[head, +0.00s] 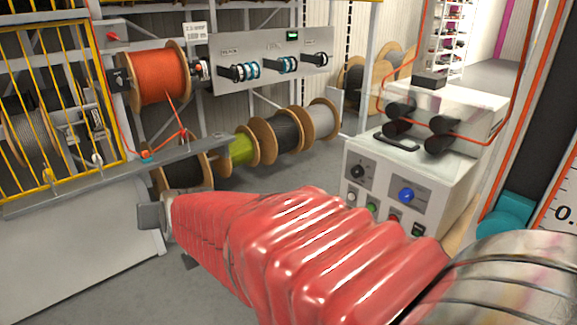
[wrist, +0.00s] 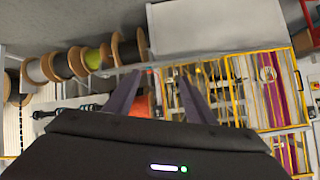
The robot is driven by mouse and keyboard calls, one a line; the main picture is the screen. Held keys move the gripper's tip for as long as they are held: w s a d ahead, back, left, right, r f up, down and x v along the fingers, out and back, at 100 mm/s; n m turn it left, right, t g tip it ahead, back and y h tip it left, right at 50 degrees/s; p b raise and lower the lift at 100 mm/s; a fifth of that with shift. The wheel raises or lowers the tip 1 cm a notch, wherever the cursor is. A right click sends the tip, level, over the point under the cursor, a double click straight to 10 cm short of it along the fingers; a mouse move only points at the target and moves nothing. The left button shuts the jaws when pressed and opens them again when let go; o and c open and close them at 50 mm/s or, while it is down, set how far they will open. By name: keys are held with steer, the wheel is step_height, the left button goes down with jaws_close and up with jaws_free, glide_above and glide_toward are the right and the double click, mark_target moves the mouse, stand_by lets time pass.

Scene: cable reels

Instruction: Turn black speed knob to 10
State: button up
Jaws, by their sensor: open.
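A black knob (head: 358,171) sits on a dark panel on the front of the white machine at the right of the head view. A blue knob (head: 407,194) is on a grey panel to its right. The scale marks and the knob's setting are too small to read. My red-sleeved arm crosses the foreground, with my gripper (head: 150,214) at its left end, well left of the machine. In the wrist view my gripper (wrist: 160,78) has its two fingers apart with nothing held between them. I cannot make out the black knob in the wrist view.
The white machine (head: 385,215) carries black rollers (head: 400,115) and several small buttons below the knobs. A yellow cage (head: 45,100) and a grey bench are at left. Floor between is clear.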

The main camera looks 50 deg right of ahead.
steer(key=w+d+f+m+h, duration=0.1)
steer(key=w+d+m+h, duration=0.15)
steer(key=d, duration=0.45)
steer(key=w+d+m+h, duration=0.2)
steer(key=d+h, duration=0.1)
steer(key=d, duration=0.5)
steer(key=m+g+h, duration=1)
steer(key=m+g, duration=0.1)
steer(key=g, duration=0.2)
glide_toward(355, 173)
steer(key=a, duration=0.5)
steer(key=shift+w+a, duration=0.25)
steer(key=shift+w, duration=0.15)
steer(key=d, duration=0.4)
steer(key=s+d, duration=0.1)
steer(key=d, duration=0.8)
steer(key=shift+s+d, duration=0.3)
steer(key=shift+d, duration=0.05)
steer(key=shift+c, duration=0.3)
